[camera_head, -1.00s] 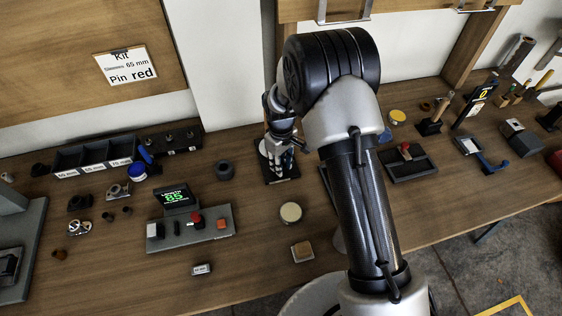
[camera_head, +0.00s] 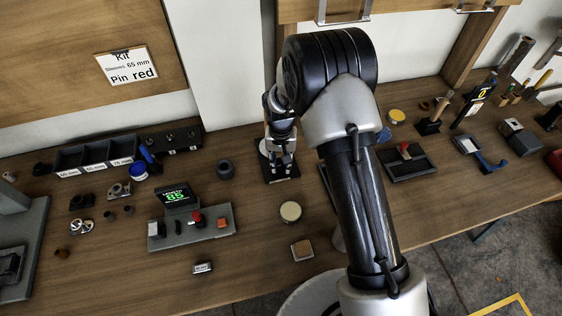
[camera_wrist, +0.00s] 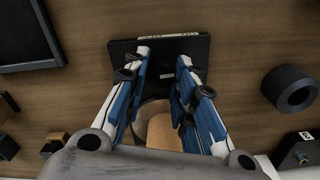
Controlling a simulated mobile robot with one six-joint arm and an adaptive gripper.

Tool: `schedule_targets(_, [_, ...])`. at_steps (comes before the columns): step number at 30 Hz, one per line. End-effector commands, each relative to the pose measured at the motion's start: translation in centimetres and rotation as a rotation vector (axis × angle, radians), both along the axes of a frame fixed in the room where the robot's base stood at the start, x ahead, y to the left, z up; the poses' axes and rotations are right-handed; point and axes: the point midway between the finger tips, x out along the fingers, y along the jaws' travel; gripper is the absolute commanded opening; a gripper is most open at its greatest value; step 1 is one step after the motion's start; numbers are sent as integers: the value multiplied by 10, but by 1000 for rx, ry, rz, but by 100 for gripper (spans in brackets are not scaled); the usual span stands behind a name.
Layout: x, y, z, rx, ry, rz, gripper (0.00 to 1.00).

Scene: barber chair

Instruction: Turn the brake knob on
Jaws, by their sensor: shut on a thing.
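The brake knob unit stands on a black plate (camera_wrist: 197,48) with a pale label strip along one edge, too small to read surely. In the head view the same plate (camera_head: 291,176) lies on the bench behind my arm. In the wrist view my gripper (camera_wrist: 165,62) reaches down over it, with a blue-and-white finger on each side. A round part of the brake knob (camera_wrist: 160,127), beige with a grey rim, shows between the fingers. My gripper (camera_head: 281,171) is shut on the knob. The fingers hide much of it, so its setting cannot be read.
A control box with a green display (camera_head: 178,196) and a round tin (camera_head: 291,211) are nearer the front.

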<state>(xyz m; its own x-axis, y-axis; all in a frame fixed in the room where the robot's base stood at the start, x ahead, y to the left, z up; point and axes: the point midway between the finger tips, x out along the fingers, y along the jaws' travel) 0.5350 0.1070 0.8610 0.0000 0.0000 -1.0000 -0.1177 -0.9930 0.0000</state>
Motion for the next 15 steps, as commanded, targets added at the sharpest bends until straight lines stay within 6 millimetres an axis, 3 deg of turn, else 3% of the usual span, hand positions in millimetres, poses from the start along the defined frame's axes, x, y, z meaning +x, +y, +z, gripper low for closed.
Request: schedule_targets(15, [0, 0, 0, 0, 0, -93, 1])
